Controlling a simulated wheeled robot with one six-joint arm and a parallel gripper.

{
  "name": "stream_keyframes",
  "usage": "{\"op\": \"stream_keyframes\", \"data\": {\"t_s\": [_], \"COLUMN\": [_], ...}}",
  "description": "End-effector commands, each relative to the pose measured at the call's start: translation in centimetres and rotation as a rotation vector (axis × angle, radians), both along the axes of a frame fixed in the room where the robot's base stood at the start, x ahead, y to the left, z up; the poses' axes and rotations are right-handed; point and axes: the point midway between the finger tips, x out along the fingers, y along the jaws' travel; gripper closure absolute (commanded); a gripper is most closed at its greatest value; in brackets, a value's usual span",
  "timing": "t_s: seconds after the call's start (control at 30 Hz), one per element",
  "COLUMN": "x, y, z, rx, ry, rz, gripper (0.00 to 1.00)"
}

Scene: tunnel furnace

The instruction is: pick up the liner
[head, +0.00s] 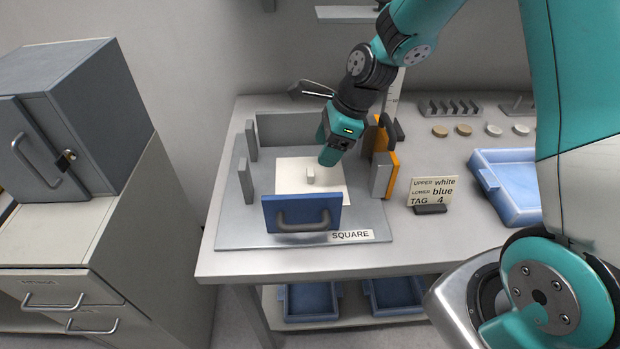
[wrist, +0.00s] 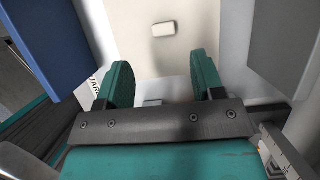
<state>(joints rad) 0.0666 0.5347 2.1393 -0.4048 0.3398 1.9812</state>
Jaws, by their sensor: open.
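A white square sheet, which looks like the liner (head: 292,188), lies flat on the grey plate between upright blocks. A small pale knob (head: 310,174) stands near its middle. In the wrist view the knob (wrist: 164,29) shows near the top, on the white surface (wrist: 190,55). My gripper (head: 328,158) is above the right rear part of the sheet, pointing down. In the wrist view my gripper (wrist: 163,80) is open and empty, with its two teal fingers apart. The knob is ahead of the fingers, not between them. The sheet's rear right corner is partly hidden by my gripper.
A blue panel with a handle (head: 301,212) stands at the front of the plate (head: 230,229), marked SQUARE. Grey blocks (head: 246,182) stand left; orange and grey pieces (head: 381,174) stand close on the right. A sign (head: 433,190) and blue tray (head: 508,210) are farther right.

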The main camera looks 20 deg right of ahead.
Motion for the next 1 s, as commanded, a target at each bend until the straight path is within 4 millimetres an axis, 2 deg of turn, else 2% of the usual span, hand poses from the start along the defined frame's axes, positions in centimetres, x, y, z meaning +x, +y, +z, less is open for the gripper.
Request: {"op": "stream_keyframes", "data": {"t_s": [0.1,0.33,0.6,0.87,0.9,1.0], "x": [0.2,0.5,1.3,1.4,1.4,1.4], "y": [0.7,1.2,2.6,2.7,2.7,2.7], "z": [-1.6,-3.1,-6.6,-7.0,-7.1,-7.0], "rx": [0.0,-0.001,-0.001,-0.001,-0.001,-0.001], "ry": [0.002,0.003,0.001,-0.002,-0.002,-0.002], "rz": [0.002,0.002,0.003,0.001,0.001,0.001], "gripper": [0.38,0.38,0.38,0.38,0.41,0.64]}}
